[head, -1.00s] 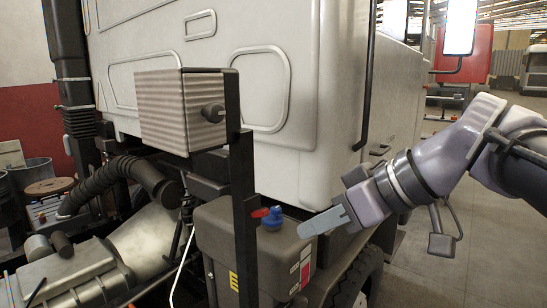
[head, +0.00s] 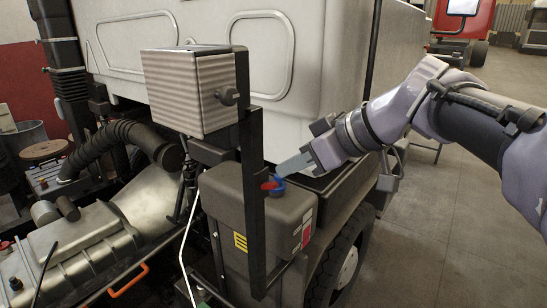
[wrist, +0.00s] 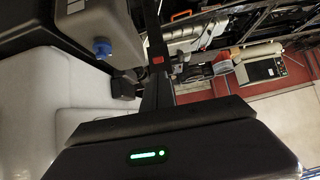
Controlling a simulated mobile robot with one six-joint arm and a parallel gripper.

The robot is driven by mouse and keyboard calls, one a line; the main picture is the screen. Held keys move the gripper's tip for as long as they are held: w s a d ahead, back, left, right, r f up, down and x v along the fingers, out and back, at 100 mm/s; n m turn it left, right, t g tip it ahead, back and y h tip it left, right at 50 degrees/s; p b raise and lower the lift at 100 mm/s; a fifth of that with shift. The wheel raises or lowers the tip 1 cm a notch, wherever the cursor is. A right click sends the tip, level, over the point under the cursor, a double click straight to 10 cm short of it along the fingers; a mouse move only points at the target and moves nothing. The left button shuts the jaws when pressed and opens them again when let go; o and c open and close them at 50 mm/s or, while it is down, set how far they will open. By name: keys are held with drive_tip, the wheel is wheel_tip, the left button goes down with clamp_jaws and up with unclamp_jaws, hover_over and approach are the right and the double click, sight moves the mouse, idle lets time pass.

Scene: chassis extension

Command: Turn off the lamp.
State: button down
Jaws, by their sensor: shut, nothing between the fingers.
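A box-shaped unit (head: 188,92) with ribbed pale faces, which looks like the lamp, sits at the top of a black post in the head view. A dark round knob (head: 228,96) is on its right side. No glow shows on the visible faces. My gripper (head: 290,168) is shut and empty, to the right of the post and lower than the lamp in the picture. Its tip appears over or close to the blue cap (head: 279,186); contact cannot be told. The fingers do not show clearly in the wrist view. The lamp cannot be made out for certain there.
The black post (head: 254,220) stands before a grey tank (head: 222,205). A red part (head: 268,186) is beside the blue cap. The wrist view is upside down; a dark housing (wrist: 220,155) with green lights fills its bottom. Open floor (head: 440,230) lies right.

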sight(269, 185)
drive_tip(key=shift+x, duration=1.7)
